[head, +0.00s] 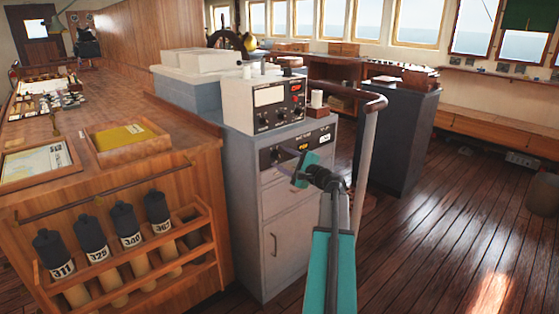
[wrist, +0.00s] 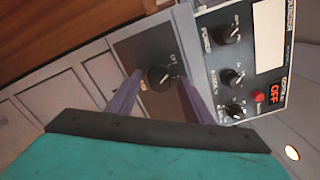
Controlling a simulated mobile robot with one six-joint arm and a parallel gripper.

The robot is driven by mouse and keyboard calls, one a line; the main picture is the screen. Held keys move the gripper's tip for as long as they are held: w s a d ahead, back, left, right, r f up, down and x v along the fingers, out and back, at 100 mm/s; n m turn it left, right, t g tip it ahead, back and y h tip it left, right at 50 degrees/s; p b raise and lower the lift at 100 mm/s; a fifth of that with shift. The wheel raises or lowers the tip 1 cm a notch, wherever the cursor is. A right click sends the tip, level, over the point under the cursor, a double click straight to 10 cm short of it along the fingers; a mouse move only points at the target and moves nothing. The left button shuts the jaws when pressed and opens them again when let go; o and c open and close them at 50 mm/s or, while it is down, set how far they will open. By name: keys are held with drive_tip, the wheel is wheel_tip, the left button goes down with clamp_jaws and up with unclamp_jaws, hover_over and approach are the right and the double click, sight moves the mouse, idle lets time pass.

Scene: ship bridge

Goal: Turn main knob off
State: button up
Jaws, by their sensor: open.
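A round black knob (wrist: 160,77) sits on a dark panel (wrist: 128,48) in the wrist view, with small markings around it. I cannot read its setting for certain. In the head view this dark panel (head: 270,157) is the upper front of a grey cabinet, and my arm hides part of it. My gripper (head: 299,174) is in front of that panel. In the wrist view my gripper (wrist: 159,84) is open, with one finger on each side of the knob. I cannot tell whether either finger touches it.
A white instrument box (head: 262,102) with more knobs and a red display stands on the grey cabinet (head: 262,215). The display (wrist: 273,92) reads OFF in the wrist view. A handrail (head: 362,160) rises close beside my arm. Open wooden floor (head: 450,230) lies to the right.

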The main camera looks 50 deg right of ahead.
drive_tip(key=shift+s, duration=0.1)
drive_tip(key=s, duration=1.3)
drive_tip(key=shift+s+a, duration=0.3)
drive_tip(key=shift+a, duration=0.15)
drive_tip(key=shift+w+a, duration=0.1)
